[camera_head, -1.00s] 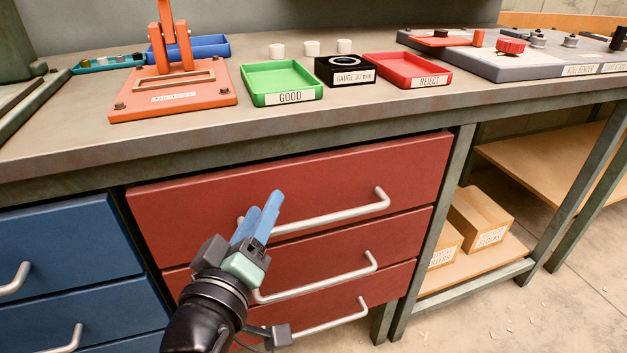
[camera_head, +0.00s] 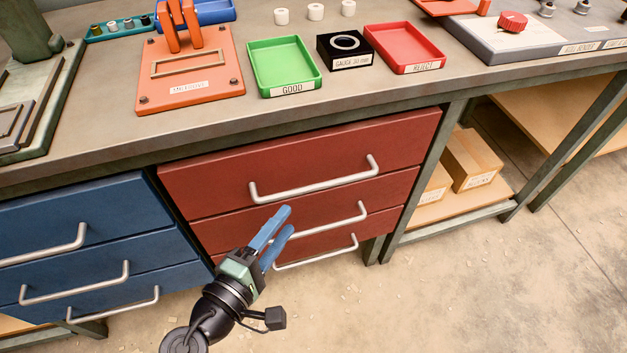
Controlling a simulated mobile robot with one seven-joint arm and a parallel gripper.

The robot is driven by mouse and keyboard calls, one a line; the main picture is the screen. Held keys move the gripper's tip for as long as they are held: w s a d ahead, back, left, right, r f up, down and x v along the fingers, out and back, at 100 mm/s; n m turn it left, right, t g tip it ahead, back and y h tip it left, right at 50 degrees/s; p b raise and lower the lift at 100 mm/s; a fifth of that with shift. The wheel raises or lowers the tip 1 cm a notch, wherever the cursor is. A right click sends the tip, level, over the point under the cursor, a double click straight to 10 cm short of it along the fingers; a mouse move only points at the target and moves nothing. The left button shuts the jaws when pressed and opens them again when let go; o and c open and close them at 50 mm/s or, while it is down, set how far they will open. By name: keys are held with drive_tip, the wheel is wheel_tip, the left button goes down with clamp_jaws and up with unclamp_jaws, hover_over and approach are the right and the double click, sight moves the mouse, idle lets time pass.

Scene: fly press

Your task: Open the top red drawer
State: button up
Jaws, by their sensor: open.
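The top red drawer (camera_head: 300,155) is shut, its front in line with the red drawers below it. Its silver bar handle (camera_head: 315,186) runs across the front and is fully in view. My gripper (camera_head: 282,222) has blue fingers with a gap between them and holds nothing. In the picture it lies just below the top handle, over the left part of the middle red drawer (camera_head: 393,194) and its handle. It does not appear to touch the top handle. How far its fingers are from the drawer fronts is hard to tell.
Blue drawers (camera_head: 90,212) with silver handles stand to the left. The workbench top (camera_head: 240,118) overhangs the drawers and carries a green tray (camera_head: 284,66), a red tray (camera_head: 404,48) and an orange press base (camera_head: 190,80). Boxes (camera_head: 470,160) sit on a shelf at right. The floor in front is clear.

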sight(309, 191)
drive_tip(key=b+x, duration=0.1)
drive_tip(key=x, duration=0.9)
drive_tip(key=shift+w+d+b, duration=0.2)
drive_tip(key=shift+w+b, duration=0.1)
drive_tip(key=shift+w, duration=0.1)
clamp_jaws()
idle(0.8)
